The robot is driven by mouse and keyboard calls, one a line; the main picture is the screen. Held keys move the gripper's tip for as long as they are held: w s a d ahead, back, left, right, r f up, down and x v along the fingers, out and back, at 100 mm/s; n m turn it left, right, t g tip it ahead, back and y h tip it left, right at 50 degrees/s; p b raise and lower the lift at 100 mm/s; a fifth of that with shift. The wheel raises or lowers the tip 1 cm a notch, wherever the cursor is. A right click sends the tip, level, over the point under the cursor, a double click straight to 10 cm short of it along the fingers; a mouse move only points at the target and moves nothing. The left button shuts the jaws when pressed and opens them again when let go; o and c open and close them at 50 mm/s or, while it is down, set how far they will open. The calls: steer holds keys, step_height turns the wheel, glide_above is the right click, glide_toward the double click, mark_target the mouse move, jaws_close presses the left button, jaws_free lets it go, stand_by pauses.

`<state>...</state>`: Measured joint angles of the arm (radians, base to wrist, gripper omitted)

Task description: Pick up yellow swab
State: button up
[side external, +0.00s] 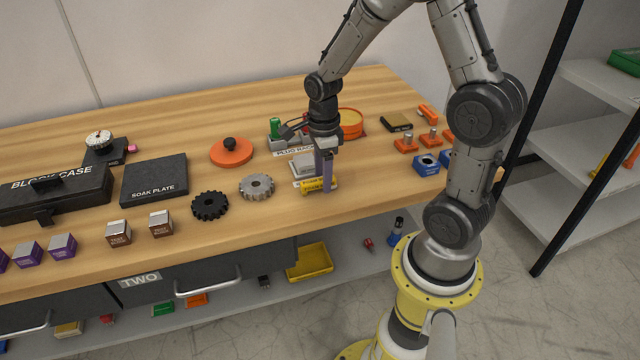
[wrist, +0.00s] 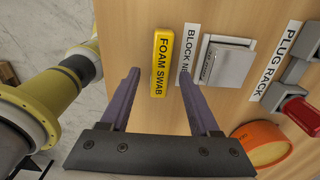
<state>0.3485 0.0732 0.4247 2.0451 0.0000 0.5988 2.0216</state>
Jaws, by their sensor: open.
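The yellow swab (wrist: 161,64), a block lettered "FOAM SWAB", lies on the wooden table near its front edge. In the side view the yellow swab (side external: 319,186) is partly hidden behind my gripper's finger. My gripper (side external: 326,188) is open and empty, pointing down at the swab. In the wrist view my gripper (wrist: 162,84) has its two purple fingers spread apart, with the swab lying between their lines, towards the tips. I cannot tell how high the fingertips are above the table.
A silver block on a white base (wrist: 227,65), with a label strip, sits close to the swab's right. The plug rack (wrist: 300,68) and an orange round dish (wrist: 262,145) are farther right. Grey (side external: 257,187) and black (side external: 210,206) gears lie left of my gripper in the side view.

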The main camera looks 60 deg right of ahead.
steer(key=shift+f, duration=0.1)
jaws_close()
stand_by(0.5)
steer(key=shift+r, duration=0.5)
step_height(320, 180, up, 2)
steer(key=shift+r, duration=0.1)
steer(key=s+a+r, duration=0.2)
steer(key=s+r, duration=0.3)
steer(key=s, duration=0.1)
steer(key=s+a+r, duration=0.2)
steer(key=s+r, duration=0.3)
steer(key=s, duration=0.2)
steer(key=shift+a, duration=0.4)
